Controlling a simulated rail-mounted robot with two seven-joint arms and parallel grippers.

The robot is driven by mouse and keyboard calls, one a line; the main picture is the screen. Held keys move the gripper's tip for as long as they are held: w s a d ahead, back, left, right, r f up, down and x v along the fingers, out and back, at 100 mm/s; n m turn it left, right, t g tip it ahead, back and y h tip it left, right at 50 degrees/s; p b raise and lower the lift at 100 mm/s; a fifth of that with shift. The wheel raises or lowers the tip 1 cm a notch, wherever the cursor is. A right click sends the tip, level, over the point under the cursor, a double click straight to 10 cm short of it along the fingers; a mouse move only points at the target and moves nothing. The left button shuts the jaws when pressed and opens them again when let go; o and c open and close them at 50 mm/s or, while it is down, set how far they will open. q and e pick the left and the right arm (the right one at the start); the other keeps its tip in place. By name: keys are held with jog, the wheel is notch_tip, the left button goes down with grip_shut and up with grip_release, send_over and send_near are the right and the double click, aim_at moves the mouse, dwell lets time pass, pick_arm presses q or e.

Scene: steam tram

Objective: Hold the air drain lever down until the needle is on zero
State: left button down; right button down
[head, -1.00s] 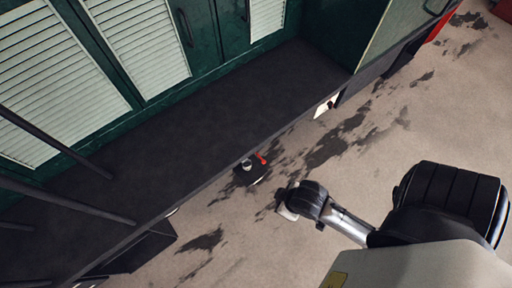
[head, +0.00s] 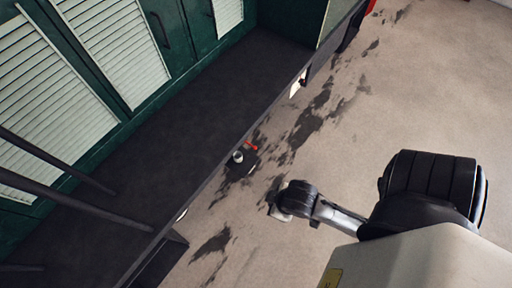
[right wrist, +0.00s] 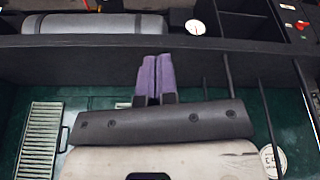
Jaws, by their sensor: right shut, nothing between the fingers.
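A small red lever (head: 251,146) shows in the head view on a dark block beside the tram's lower edge, next to a small round pale-topped part (head: 238,157). I cannot tell whether it is the air drain lever. A white round dial (right wrist: 195,27) shows in the right wrist view; its needle is too small to read. My right gripper (right wrist: 155,62) has purple fingers, shut and empty, pointing toward the dark beam below the dial. In the head view my right arm's end is below and right of the red lever, apart from it. My left gripper is out of view.
The tram's dark running board (head: 200,115) and green louvred side (head: 110,50) fill the left. A grey cylinder (right wrist: 95,24) lies left of the dial. A dark panel with a red part (right wrist: 303,24) is at the upper right. Stained floor (head: 400,90) is open at right.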

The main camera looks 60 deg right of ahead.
jog(key=w+f+n+y+b, duration=0.1)
jog(key=w+f+n+b, duration=0.25)
jog(key=f+b, duration=0.6)
jog(key=w+f+n+b, duration=0.3)
jog(key=w+f+b, duration=0.3)
jog(key=f, duration=0.6)
jog(key=n+g+h+b, duration=0.15)
jog(key=n+b, duration=0.75)
jog(key=b, duration=3.5)
send_near(255, 147)
notch_tip(255, 147, up, 2)
jog(key=a, duration=0.1)
jog(key=shift+s+d+r+m, duration=0.25)
jog(key=shift+s+d, duration=0.1)
jog(key=shift+s, duration=0.1)
jog(key=shift+f, duration=0.15)
jog(key=f+b, duration=0.2)
jog(key=f, duration=0.1)
jog(key=w+f+b, duration=0.1)
jog(key=f+b, duration=0.1)
jog(key=f, duration=0.1)
jog(key=w+f+b, duration=0.1)
jog(key=f+b, duration=0.1)
jog(key=f, duration=0.1)
jog(key=shift+d+f+b, duration=0.2)
jog(key=shift+f+b, duration=0.1)
jog(key=shift+f, duration=0.05)
